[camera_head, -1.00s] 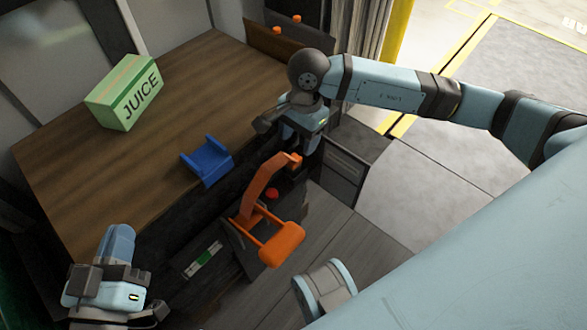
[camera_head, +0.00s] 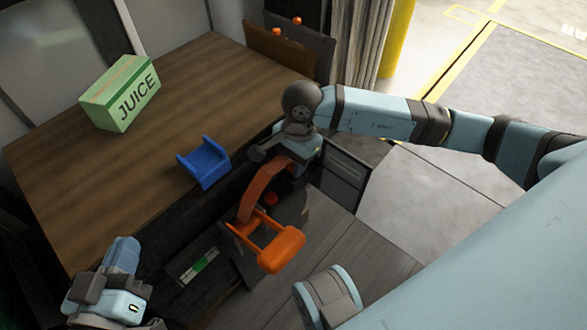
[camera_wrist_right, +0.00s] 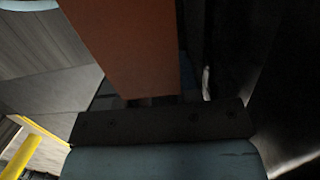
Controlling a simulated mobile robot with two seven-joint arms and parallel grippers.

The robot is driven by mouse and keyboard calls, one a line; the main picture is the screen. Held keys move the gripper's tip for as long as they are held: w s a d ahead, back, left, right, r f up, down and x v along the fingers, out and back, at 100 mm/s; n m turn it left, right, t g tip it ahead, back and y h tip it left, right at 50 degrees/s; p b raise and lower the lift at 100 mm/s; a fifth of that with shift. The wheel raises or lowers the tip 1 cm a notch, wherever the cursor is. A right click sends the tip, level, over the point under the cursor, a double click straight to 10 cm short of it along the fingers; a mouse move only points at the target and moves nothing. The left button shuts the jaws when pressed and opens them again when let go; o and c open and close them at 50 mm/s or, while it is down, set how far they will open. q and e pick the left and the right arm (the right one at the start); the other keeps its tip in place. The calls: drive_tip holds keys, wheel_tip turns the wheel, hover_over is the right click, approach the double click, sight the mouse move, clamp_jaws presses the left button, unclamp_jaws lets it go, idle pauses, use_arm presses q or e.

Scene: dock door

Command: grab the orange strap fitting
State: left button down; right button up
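The orange strap fitting (camera_head: 266,190) stands beside the table's right edge, a curved upright arm with a forked, thick-ended lower part. My right gripper (camera_head: 290,158) is at the upper end of its curved arm, overlapping it in the head view. In the right wrist view the orange piece (camera_wrist_right: 125,45) fills the middle, directly in front of the dark gripper body (camera_wrist_right: 160,122). The fingertips are hidden, so I cannot tell whether they touch or hold it. My left gripper (camera_head: 115,300) is at the lower left, away from the fitting; its fingers are unclear.
A brown table (camera_head: 110,190) holds a green juice box (camera_head: 120,95) and a blue bracket-shaped object (camera_head: 205,162). A red knob (camera_head: 271,198) shows behind the fitting. Dark panels with orange knobs (camera_head: 290,45) stand at the back. Open floor (camera_head: 430,200) lies to the right.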

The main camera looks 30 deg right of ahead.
drive_tip(key=shift+c, duration=1.1)
